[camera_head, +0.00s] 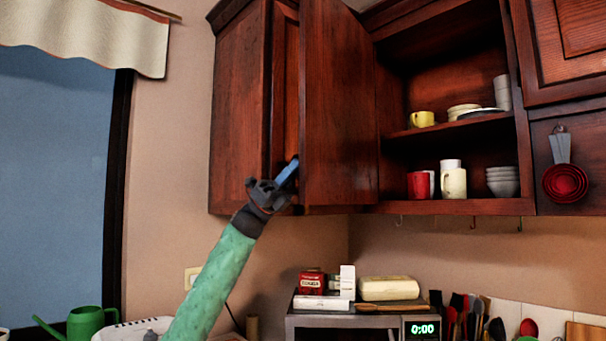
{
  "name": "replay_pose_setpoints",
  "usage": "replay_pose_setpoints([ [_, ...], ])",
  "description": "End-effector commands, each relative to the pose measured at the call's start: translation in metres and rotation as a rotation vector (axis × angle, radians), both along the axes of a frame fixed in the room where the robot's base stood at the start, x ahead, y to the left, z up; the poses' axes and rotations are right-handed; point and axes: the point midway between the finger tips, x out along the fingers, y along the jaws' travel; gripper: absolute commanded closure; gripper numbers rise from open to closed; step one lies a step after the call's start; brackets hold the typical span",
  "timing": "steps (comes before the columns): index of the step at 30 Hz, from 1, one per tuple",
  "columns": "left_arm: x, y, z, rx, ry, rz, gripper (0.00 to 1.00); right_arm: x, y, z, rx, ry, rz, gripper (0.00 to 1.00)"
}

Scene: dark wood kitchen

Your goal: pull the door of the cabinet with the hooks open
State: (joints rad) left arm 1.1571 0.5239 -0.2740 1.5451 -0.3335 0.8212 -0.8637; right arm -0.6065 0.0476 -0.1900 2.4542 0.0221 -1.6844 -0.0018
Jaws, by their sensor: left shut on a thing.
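The cabinet (455,207) with small hooks (473,223) under its bottom edge hangs on the wall. Its door (338,110) stands swung well out, and the shelves inside show. My left gripper (288,174) is at the lower part of the door's free left edge, on its outer side. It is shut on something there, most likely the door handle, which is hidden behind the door. The blue finger shows beside the edge. My right gripper is not in view.
A neighbouring cabinet (238,115) stands close to the left of the open door. Cups, including a yellow mug (422,119) and a red mug (419,185), and bowls (502,182) stand on the shelves. Below are a microwave (335,322) with packages on top and several utensils.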

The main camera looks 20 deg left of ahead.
Motion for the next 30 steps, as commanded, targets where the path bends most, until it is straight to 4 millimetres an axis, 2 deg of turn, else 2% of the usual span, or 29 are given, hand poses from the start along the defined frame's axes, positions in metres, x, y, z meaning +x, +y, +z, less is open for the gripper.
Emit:
replay_pose_setpoints([
  [14, 0.0021, 0.0043, -0.0007, 0.001, 0.001, 0.002, 1.00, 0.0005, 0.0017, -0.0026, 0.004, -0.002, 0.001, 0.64],
  [15, 0.0021, 0.0043, -0.0006, 0.000, 0.001, 0.002, 0.87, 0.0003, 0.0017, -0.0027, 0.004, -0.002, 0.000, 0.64],
  [18, 0.0020, 0.0044, -0.0005, 0.000, 0.001, 0.002, 0.68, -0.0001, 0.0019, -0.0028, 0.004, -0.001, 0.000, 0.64],
  [30, 0.0016, 0.0042, 0.0004, 0.000, 0.000, 0.001, 0.68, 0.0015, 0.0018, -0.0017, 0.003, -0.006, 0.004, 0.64],
])
